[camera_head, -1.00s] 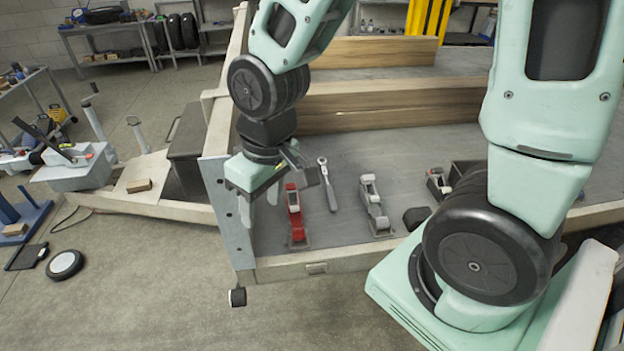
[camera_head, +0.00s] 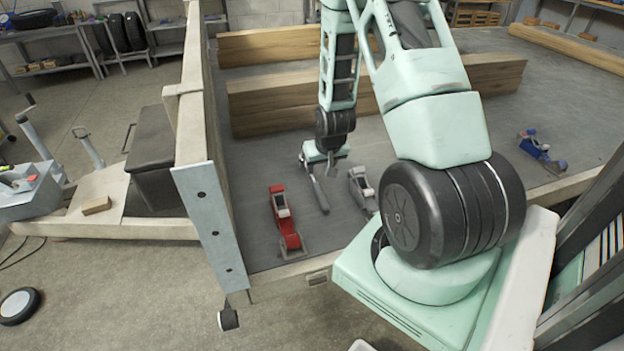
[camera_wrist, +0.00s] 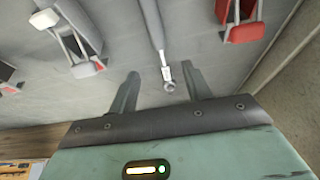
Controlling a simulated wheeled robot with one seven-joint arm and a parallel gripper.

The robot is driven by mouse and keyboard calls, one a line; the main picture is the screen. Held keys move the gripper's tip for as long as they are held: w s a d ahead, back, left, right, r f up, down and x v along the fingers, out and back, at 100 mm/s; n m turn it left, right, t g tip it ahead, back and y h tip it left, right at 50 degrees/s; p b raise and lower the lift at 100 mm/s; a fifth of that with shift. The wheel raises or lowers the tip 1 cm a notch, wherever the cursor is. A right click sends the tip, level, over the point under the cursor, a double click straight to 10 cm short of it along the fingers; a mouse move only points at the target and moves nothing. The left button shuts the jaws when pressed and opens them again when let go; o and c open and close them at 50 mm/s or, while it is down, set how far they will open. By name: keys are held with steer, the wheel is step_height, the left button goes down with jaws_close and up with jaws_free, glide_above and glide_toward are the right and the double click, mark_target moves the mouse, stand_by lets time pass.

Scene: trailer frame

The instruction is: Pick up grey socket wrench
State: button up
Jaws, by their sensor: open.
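The grey socket wrench (camera_head: 320,194) lies on the trailer bed between the red hand plane (camera_head: 284,220) and a grey one (camera_head: 361,188). My gripper (camera_head: 323,165) is over its head end, which it partly hides in the head view. In the wrist view my gripper (camera_wrist: 161,71) is open and empty, fingers apart. The ratchet head of the wrench (camera_wrist: 167,79) shows in the gap between the fingers, and its handle runs away toward the top edge. Whether the fingers are level with the wrench cannot be told.
Wooden beams (camera_head: 280,100) lie behind my gripper on the bed. A blue hand plane (camera_head: 541,150) is at the right. The red plane (camera_wrist: 241,25) and grey plane (camera_wrist: 75,40) flank the wrench in the wrist view. The trailer's metal corner post (camera_head: 212,225) stands at left.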

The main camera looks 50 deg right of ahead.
mark_target(316, 183)
steer(key=x, duration=0.6)
steer(key=shift+w+f+p, duration=0.1)
steer(key=shift+f+p, duration=0.25)
steer(key=shift+f, duration=0.05)
steer(key=shift+p+x, duration=0.75)
steer(key=shift+x, duration=1.9)
steer(key=shift+d, duration=0.15)
jaws_close()
